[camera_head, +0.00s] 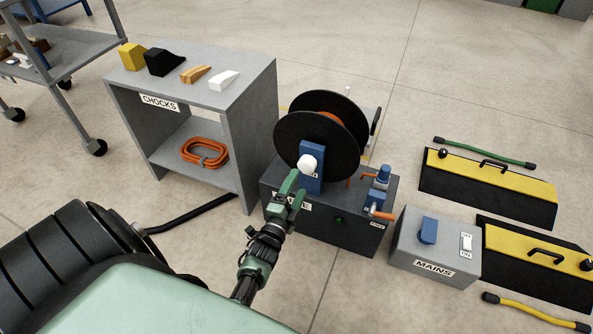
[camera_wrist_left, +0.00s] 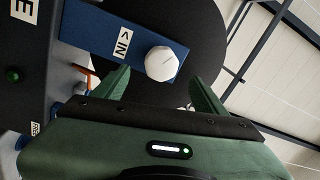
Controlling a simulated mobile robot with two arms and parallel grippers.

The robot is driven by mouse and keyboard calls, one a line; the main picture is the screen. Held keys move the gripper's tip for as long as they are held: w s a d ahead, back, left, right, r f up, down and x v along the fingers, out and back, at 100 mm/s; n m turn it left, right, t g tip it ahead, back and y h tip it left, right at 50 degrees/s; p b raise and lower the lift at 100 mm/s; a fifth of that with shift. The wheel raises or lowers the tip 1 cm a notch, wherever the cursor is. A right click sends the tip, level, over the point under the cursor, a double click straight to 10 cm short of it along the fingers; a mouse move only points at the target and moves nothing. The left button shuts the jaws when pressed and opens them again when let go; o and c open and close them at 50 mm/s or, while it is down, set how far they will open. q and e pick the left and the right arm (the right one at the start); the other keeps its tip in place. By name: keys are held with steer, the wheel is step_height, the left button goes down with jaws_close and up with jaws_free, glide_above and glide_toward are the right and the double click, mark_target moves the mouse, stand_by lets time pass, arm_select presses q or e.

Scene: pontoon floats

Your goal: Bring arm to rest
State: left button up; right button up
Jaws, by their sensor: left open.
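My left gripper (camera_head: 290,190) is green and reaches in front of a black cable reel (camera_head: 292,140) on a dark box (camera_head: 335,236). A blue plate (camera_head: 312,180) with a white knob (camera_head: 307,164) stands at the front of the reel. In the left wrist view the gripper (camera_wrist_left: 160,85) is open. Its two fingers lie on either side of the white knob (camera_wrist_left: 162,64), with the knob beyond or between their tips; I cannot tell the exact depth. Contact with the knob does not show. My right gripper is in neither view.
A grey stand (camera_head: 206,92) marked CHOCKS holds several wedges, with an orange cable coil (camera_head: 205,152) on its lower shelf. A grey MAINS box (camera_head: 437,249) stands at the right, beside yellow and black ramps (camera_head: 490,183). The floor behind the reel is clear.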

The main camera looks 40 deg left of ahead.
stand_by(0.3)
